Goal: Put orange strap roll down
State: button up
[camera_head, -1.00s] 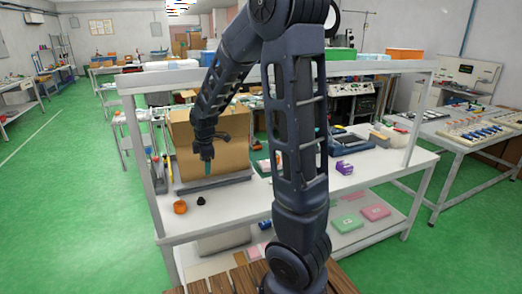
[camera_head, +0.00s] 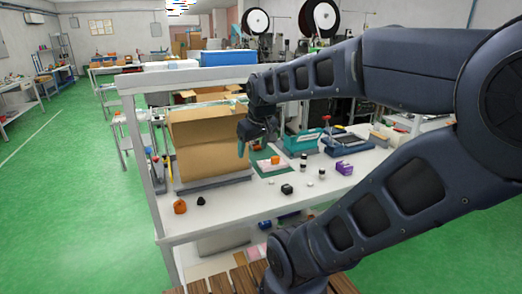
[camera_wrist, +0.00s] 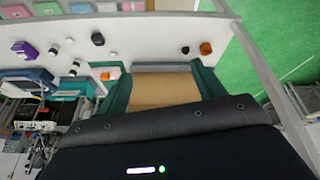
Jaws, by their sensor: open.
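A small orange roll-like item (camera_head: 180,206) sits on the white workbench (camera_head: 215,217) at its front left corner, beside a small black item (camera_head: 201,201). It also shows near the bench edge in the wrist view (camera_wrist: 206,48). A second orange item (camera_head: 275,160) lies further back, right of the cardboard box; I cannot tell surely which is the strap roll. My gripper (camera_head: 257,146) is open above the bench, near the box's right side, apart from both orange items. In the wrist view, its teal fingers (camera_wrist: 163,80) are spread with nothing held; cardboard shows behind the gap.
The open cardboard box (camera_head: 207,145) stands on a grey base at the bench's left. A shelf frame post (camera_head: 146,155) rises at the left.

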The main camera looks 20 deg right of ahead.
jog(key=s+m, duration=0.1)
jog(key=s, duration=0.1)
jog(key=s+d+m, duration=0.1)
jog(key=s, duration=0.1)
jog(key=shift+r+m, duration=0.2)
jog(key=shift+m, duration=0.2)
